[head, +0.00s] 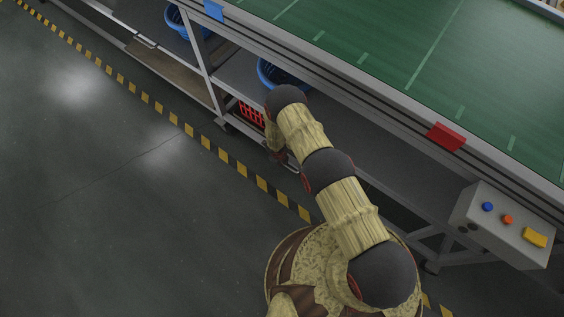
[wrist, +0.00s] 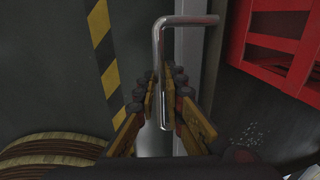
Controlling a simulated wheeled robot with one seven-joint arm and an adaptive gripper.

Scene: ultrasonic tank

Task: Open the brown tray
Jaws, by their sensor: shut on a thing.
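In the head view a brown-floored tray (head: 172,77) lies low under the bench at the upper left, with a bar handle (head: 145,41) on its front. My gripper (head: 279,153) is low at the bench front, right of that tray, partly hidden by my arm. In the wrist view my gripper (wrist: 161,88) has its fingers on both sides of a bent metal bar handle (wrist: 158,50) and is shut on it. This handle is in front of a grey edge (wrist: 192,55), with a dark floor behind it. I cannot tell from the wrist view whether this floor is brown.
A red crate (head: 251,113) stands beside my gripper, and it shows in the wrist view (wrist: 265,40). Blue baskets (head: 276,75) sit on the shelf under the green-topped bench (head: 350,40). A control box (head: 480,220) is at right. Floor left of the striped tape (head: 235,165) is clear.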

